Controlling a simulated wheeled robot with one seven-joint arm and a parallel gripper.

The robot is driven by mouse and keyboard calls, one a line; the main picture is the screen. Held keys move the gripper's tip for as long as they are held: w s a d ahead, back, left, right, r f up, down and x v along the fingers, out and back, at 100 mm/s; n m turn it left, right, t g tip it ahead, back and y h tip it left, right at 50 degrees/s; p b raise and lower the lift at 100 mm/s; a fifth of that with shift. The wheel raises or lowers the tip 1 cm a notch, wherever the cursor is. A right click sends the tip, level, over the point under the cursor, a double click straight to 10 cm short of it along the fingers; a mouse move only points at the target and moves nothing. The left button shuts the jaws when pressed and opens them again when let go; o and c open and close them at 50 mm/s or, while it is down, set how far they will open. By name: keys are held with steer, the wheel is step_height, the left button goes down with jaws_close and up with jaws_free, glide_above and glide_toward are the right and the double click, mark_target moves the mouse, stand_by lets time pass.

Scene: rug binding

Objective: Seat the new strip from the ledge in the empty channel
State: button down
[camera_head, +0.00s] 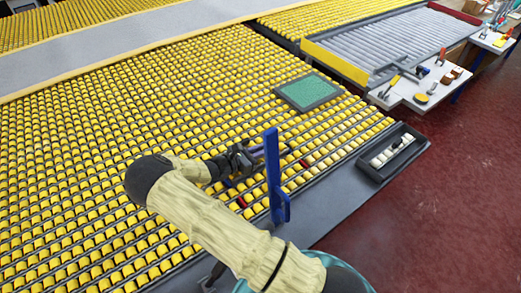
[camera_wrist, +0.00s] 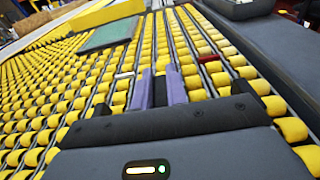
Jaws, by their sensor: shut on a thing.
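My gripper (camera_wrist: 160,88) is low over the yellow roller bed, its two lavender fingers closed on a narrow dark piece (camera_wrist: 160,92). The fingers hide most of this piece, so I cannot tell whether it is a strip or its handle. In the head view my gripper (camera_head: 252,160) is partly behind a blue upright. A row of white rollers with a black part on top (camera_head: 393,148) lies in a dark tray (camera_head: 372,176) on the grey ledge at right. Dark red pieces (camera_head: 303,163) show in the bed near my gripper. I cannot make out an empty channel.
The blue upright (camera_head: 273,175) stands close to my gripper at the bed's near edge. A green-topped panel (camera_head: 308,91) lies on the bed beyond. The grey ledge (camera_head: 335,205) is clear left of the tray. A white tool table (camera_head: 425,90) stands at the far right.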

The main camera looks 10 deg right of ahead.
steer(key=shift+f+b, duration=0.75)
steer(key=shift+f, duration=0.6)
steer(key=c, duration=1.3)
jaws_free()
steer(key=b+v, duration=0.2)
steer(key=v, duration=1.4)
steer(key=shift+s+a, duration=0.15)
steer(key=shift+a, duration=0.15)
steer(key=shift+s+a+r, duration=0.15)
steer(key=shift+a, duration=0.2)
steer(key=shift+r, duration=0.1)
